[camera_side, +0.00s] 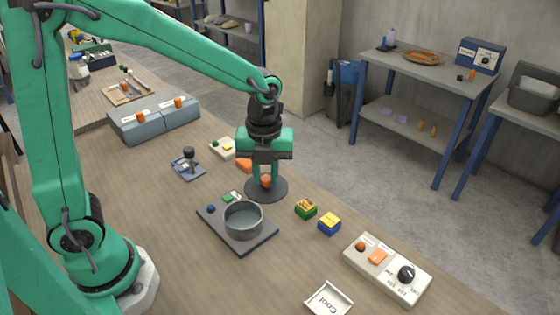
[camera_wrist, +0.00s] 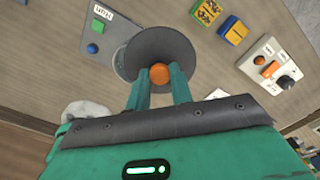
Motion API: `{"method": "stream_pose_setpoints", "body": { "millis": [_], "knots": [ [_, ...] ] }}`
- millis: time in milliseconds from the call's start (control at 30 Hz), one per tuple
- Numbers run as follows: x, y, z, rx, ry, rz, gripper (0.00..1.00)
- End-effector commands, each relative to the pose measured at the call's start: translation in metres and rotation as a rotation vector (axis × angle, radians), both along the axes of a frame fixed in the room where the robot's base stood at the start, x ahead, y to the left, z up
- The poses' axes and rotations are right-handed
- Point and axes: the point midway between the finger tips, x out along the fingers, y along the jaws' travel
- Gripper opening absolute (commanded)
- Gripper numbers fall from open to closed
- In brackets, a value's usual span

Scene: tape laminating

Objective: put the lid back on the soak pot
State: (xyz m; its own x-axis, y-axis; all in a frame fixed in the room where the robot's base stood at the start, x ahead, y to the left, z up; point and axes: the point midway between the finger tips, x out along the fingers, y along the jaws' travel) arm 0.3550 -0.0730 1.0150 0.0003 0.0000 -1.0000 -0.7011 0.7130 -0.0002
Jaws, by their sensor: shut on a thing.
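My gripper (camera_side: 266,178) is shut on the orange knob of a dark round lid (camera_side: 280,190), which hangs roughly level. The open grey soak pot (camera_side: 243,221) stands on a dark base plate (camera_side: 262,240) in front of the lid and a little left. The lid looks raised and overlaps the pot's far side in the picture, but its exact height is unclear. In the wrist view the gripper's fingertips (camera_wrist: 160,76) flank the orange knob (camera_wrist: 160,72), and the lid (camera_wrist: 160,45) hides most of what lies below it.
A yellow-and-green block (camera_side: 306,209) and a yellow-and-blue block (camera_side: 329,224) lie right of the pot. A white control panel (camera_side: 388,270) with a dark knob and a "Cool" tray (camera_side: 328,300) are nearer the front. A small blue stand (camera_side: 188,166) is at left. Bare table lies between them.

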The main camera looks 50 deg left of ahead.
Motion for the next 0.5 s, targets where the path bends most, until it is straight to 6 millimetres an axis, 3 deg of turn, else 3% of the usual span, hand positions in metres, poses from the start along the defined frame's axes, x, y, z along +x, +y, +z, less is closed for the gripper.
{"method": "stream_pose_setpoints", "body": {
  "millis": [300, 500],
  "knots": [
    [-0.044, 0.019, 0.007, 0.000, -0.001, 0.008, 0.00],
    [-0.054, 0.022, 0.007, 0.000, 0.000, 0.009, 0.00]
  ]
}}
